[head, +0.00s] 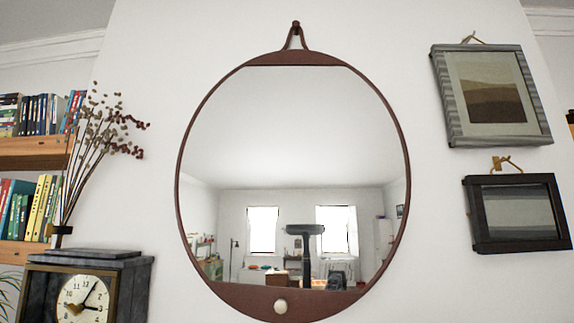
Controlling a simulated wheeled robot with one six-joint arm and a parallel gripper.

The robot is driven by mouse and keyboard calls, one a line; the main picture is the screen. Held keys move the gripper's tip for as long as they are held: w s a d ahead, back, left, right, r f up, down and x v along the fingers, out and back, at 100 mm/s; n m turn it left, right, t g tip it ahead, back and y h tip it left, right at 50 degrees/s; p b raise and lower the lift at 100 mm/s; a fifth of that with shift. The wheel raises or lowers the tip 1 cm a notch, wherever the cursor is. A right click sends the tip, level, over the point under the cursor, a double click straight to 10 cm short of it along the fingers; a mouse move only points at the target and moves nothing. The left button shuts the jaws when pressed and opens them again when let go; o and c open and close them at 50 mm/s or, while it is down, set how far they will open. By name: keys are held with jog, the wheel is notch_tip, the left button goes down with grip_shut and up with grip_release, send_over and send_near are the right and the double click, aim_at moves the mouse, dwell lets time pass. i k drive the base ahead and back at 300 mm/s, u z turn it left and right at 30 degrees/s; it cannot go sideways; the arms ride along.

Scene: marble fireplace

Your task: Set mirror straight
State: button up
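The round mirror (293,175) hangs on the white wall in the middle of the head view. It has a thin reddish-brown rim, a brown band across the top and another across the bottom. A strap loop (296,38) holds it on a dark peg at the top. My gripper is not in view. The mirror's lowest edge is at the picture's bottom.
Two framed pictures hang at right, a grey one (450,110) above a black one (475,220). A dark mantel clock (85,290) stands lower left, with dried stems (90,150) in a vase behind it. Bookshelves (35,155) are at far left. Bare wall surrounds the mirror.

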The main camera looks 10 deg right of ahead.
aim_at(292, 184)
jog(key=i, duration=0.2)
jog(key=k, duration=1.25)
jog(key=z, duration=0.35)
jog(key=i, duration=0.8)
jog(key=u, duration=0.8)
jog(key=i, duration=0.9)
jog(key=u, duration=1)
